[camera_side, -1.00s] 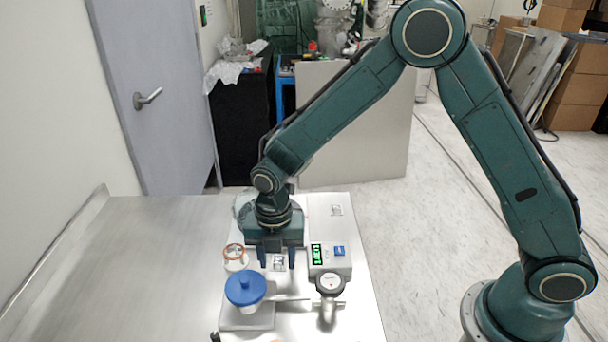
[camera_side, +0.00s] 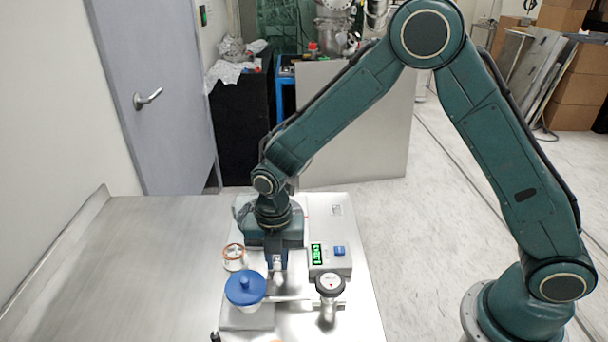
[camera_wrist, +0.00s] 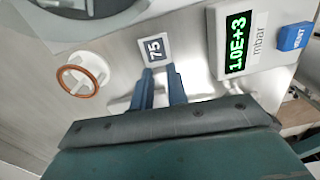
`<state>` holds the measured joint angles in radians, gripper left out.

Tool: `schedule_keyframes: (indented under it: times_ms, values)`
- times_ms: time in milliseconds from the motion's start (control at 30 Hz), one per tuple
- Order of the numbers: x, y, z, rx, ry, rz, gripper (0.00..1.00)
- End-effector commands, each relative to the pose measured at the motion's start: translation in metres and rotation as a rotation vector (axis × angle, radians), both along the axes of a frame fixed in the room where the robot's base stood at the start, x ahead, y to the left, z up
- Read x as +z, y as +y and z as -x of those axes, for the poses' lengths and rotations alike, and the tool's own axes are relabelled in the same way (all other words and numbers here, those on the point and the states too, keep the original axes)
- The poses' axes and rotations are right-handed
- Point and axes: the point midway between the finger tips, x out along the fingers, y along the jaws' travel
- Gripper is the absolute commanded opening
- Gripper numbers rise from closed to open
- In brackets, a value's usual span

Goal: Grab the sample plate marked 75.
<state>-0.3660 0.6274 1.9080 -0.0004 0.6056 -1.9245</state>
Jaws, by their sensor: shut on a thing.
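The sample plate marked 75 (camera_wrist: 155,49) is a small pale square with a dark label, in the upper middle of the wrist view. My gripper (camera_wrist: 162,72) has its two blue fingers close together at the plate's near edge. In the side view my gripper (camera_side: 277,265) points down at the bench, its fingers shut on a small pale thing that I take for the plate or its holder. The wrist view shows the 75 clear of the fingers. What exactly lies between the fingertips is partly hidden.
A gauge box with a green display (camera_wrist: 238,42) and a blue VENT button (camera_wrist: 293,37) stands to the right. An orange-ringed white port (camera_wrist: 82,74) is at left. The bench's left side is clear.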

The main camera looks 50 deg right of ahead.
Motion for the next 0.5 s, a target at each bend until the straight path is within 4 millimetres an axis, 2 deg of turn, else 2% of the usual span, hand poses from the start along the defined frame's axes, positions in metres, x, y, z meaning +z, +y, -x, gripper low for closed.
schedule_keyframes:
  times_ms: [267,500]
  values:
    - [0.007,0.000,-0.001,0.000,-0.003,-0.001,0.00]
    - [0.033,0.000,-0.001,0.000,-0.004,-0.001,0.00]
